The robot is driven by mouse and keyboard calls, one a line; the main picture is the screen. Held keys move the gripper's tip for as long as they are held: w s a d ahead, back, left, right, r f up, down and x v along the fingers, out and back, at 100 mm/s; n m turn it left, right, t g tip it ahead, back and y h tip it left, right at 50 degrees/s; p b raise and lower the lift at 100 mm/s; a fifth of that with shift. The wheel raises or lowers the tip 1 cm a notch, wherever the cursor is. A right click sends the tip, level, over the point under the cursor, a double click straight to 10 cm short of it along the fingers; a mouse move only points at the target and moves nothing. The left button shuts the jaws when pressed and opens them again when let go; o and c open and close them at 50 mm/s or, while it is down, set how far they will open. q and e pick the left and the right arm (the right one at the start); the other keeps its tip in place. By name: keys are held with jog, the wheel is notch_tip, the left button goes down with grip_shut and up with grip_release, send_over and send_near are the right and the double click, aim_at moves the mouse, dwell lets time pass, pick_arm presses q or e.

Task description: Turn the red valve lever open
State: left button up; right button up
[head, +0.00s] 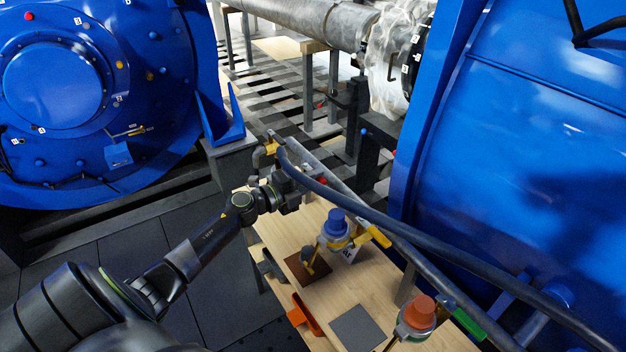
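My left gripper (291,186) is at the pipe near the far end of the wooden bench. Its fingers are small and dark against the pipe, so I cannot tell whether they are open or shut. A small red part (322,181) shows just right of the gripper, beside the pipe. It may be the tip of the red valve lever; the rest is hidden or too small to make out. The grey pipe (345,192) runs diagonally along the bench. A yellow lever (376,236) and a green lever (468,323) sit farther along it. My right gripper is not in view.
A thick dark hose (400,222) crosses above the bench (345,285). A blue-capped device (337,223) and an orange-capped device (419,312) stand by the pipe. An orange-red holder (304,314) is at the near-left edge. Large blue machine housings flank both sides.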

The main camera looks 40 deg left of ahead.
pick_arm(q)
grip_shut()
